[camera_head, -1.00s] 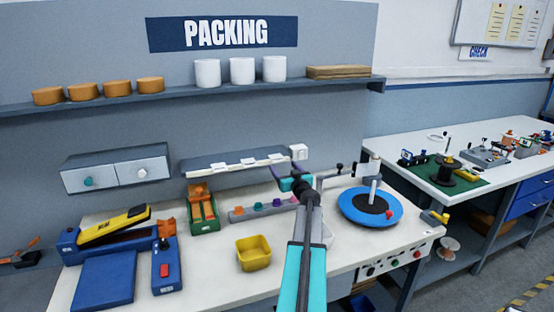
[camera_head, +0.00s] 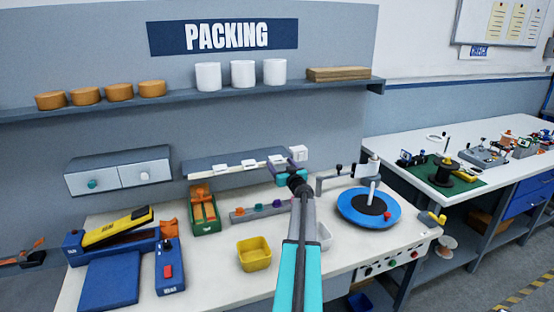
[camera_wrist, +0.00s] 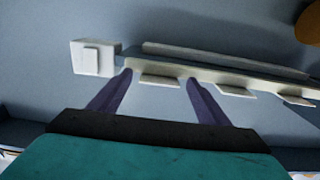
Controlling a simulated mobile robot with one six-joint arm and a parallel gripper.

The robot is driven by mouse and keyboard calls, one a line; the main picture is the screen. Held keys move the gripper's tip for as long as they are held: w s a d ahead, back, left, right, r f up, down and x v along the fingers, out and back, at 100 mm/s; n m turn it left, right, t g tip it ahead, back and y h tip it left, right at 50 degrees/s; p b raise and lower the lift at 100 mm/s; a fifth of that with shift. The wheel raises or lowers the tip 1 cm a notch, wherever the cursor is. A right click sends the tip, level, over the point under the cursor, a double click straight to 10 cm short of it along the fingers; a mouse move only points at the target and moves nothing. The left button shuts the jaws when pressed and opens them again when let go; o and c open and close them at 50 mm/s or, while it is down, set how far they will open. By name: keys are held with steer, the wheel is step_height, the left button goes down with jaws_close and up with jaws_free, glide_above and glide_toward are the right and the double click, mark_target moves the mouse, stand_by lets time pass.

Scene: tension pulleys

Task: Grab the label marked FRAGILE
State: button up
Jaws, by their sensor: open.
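Several small white labels hang from the front edge of a narrow grey ledge below the PACKING sign. In the head view I see one (camera_head: 222,168), another (camera_head: 249,163) and a third (camera_head: 277,159). No wording is legible on them, so I cannot tell which is FRAGILE. My gripper (camera_head: 292,169) is at the ledge's right end, its fingers partly hidden by my wrist. In the wrist view my gripper (camera_wrist: 159,78) is open, with one label (camera_wrist: 160,82) between the purple fingertips. Other labels (camera_wrist: 236,92) (camera_wrist: 297,99) are to its right. Contact cannot be told.
A white box (camera_wrist: 93,57) sits at the ledge's end, close to one finger; it also shows in the head view (camera_head: 298,153). Below are a yellow bin (camera_head: 254,254), a green tray (camera_head: 205,213) and a blue turntable (camera_head: 350,210). Cups stand on the shelf above.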

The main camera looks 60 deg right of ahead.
stand_by(0.5)
steer(key=c, duration=1.1)
step_height(320, 180, up, 10)
steer(key=b, duration=0.3)
